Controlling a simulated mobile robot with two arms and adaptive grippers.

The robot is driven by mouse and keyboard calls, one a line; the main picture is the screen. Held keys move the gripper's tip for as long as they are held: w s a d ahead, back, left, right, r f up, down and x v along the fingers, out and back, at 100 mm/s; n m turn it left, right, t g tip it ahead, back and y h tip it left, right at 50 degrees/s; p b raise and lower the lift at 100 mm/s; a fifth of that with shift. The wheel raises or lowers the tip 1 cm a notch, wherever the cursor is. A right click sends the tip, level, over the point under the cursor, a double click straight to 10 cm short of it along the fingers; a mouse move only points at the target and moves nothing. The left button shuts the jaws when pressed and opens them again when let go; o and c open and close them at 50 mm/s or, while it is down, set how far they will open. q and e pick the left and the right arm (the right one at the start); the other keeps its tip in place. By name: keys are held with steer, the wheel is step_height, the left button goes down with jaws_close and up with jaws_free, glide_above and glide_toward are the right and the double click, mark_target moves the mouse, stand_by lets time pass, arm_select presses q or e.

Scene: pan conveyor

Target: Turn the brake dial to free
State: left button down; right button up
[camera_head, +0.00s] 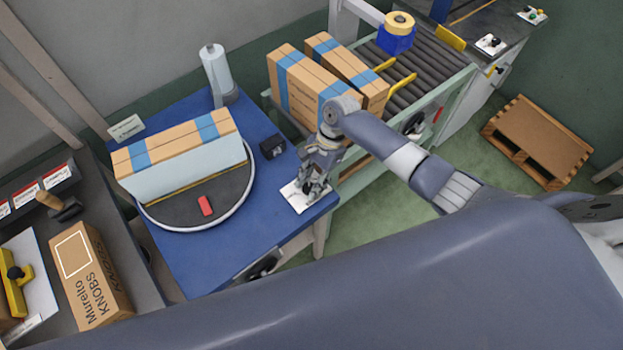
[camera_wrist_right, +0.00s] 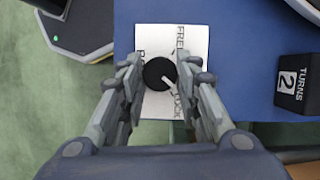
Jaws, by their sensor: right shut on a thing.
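The brake dial (camera_wrist_right: 157,72) is a round black knob with a white pointer line, seen from above in the right wrist view. It sits on a white plate (camera_wrist_right: 190,36) lettered FREE at the upper right and LOCK at the lower right. The pointer is angled to the lower right, towards LOCK. My right gripper (camera_wrist_right: 161,75) is shut on the dial, one finger on each side. In the head view my right gripper (camera_head: 315,187) reaches down onto the white plate (camera_head: 295,200) at the blue table's corner and hides the dial. My left gripper is not in view.
A black block marked TURNS 2 (camera_wrist_right: 299,84) stands to the right of the plate. On the blue table (camera_head: 263,205), a turntable (camera_head: 165,212) carries a taped carton (camera_head: 180,140). A roller conveyor (camera_head: 425,65) with cartons stands behind my right arm.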

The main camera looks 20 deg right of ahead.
steer(key=n, duration=0.2)
steer(key=n+g+h+p, duration=0.1)
steer(key=n, duration=0.1)
steer(key=shift+w+a+n+g, duration=0.15)
steer(key=shift+a+n+g, duration=0.05)
steer(key=shift+n+g, duration=0.1)
steer(key=n+h, duration=0.1)
steer(key=n, duration=0.2)
steer(key=n+g+h, duration=0.1)
steer(key=n, duration=0.2)
steer(key=shift+w+a, duration=0.1)
steer(key=shift+a, duration=0.1)
steer(key=n+h, duration=0.2)
steer(key=n, duration=0.3)
steer(key=shift+a, duration=0.15)
steer(key=n+p, duration=0.1)
steer(key=n, duration=0.1)
steer(key=n+h, duration=0.1)
steer(key=n, duration=0.1)
steer(key=shift+a+t+h+p, duration=0.1)
steer(key=shift+t+h+p, duration=0.2)
steer(key=shift+p, duration=0.05)
steer(key=shift+n, duration=0.3)
steer(key=o, duration=1)
steer(key=shift+o, duration=0.2)
